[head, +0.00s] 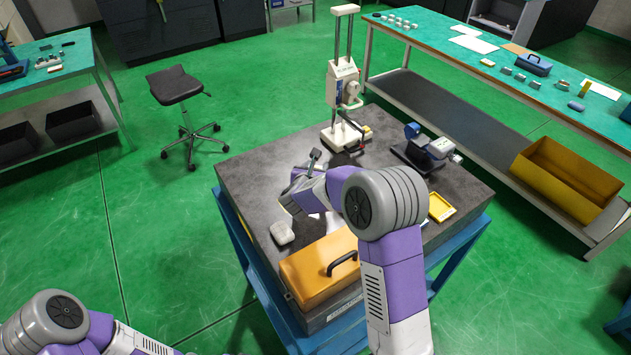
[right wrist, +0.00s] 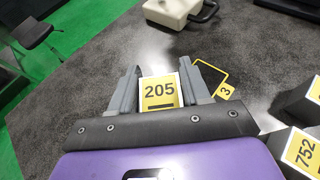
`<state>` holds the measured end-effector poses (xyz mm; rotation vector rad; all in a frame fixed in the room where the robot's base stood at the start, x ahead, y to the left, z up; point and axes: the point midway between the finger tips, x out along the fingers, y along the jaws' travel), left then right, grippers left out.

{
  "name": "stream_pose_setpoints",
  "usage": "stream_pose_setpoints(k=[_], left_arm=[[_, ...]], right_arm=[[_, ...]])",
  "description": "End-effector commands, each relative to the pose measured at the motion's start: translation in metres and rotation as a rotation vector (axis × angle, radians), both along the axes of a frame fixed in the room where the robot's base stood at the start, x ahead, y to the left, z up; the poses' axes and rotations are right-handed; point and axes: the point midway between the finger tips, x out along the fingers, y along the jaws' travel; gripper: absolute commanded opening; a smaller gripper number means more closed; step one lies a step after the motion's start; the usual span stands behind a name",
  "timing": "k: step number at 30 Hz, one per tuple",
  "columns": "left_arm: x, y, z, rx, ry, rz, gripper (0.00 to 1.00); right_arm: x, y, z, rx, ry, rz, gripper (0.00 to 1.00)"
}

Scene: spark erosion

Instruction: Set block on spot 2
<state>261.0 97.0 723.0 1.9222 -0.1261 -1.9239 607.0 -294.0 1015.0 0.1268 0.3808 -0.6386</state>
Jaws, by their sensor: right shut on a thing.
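My right gripper (right wrist: 159,72) is shut on a block (right wrist: 160,93) with a white and yellow label reading 205, which sits between the two fingers. In the head view my right gripper (head: 300,186) is over the left part of the dark granite table (head: 252,183), and my arm hides the held block there. A yellow-outlined spot marked 3 (right wrist: 224,91) lies just right of the fingers in the wrist view. Spot 2 cannot be made out. I cannot tell whether the block touches the table. My left arm enters at the lower left; its gripper is out of frame.
A dark block labelled 752 (right wrist: 304,153) is at the wrist view's right. On the table are an orange case (head: 310,272), a light rounded object (head: 282,233), a tall height gauge (head: 343,85), a blue-and-grey device (head: 428,150) and a yellow tray (head: 441,207).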

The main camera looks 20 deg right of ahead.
Motion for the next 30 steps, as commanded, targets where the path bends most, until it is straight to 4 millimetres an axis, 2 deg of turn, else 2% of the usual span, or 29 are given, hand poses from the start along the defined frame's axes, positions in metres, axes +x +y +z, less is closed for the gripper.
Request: stream_pose_setpoints(k=[10,18,24,25,29,30], left_arm=[[0.000,0.000,-0.005,0.000,0.000,0.000,0.99],[0.000,0.000,-0.005,0.000,0.000,0.000,0.99],[0.000,0.000,-0.012,0.000,0.000,0.000,0.99],[0.000,0.000,-0.011,0.000,0.000,0.000,0.99],[0.000,0.000,-0.010,0.000,0.000,0.000,0.99],[0.000,0.000,-0.010,0.000,0.000,0.000,0.99]], right_arm=[[0.000,0.000,-0.040,-0.001,0.000,0.000,0.11],[0.000,0.000,-0.041,0.000,-0.004,0.000,0.11],[0.000,0.000,-0.045,0.000,-0.004,0.000,0.11],[0.000,0.000,-0.044,0.000,-0.002,0.001,0.51],[0.000,0.000,-0.044,0.000,-0.002,0.001,0.71],[0.000,0.000,-0.044,0.000,-0.002,0.001,0.72]])
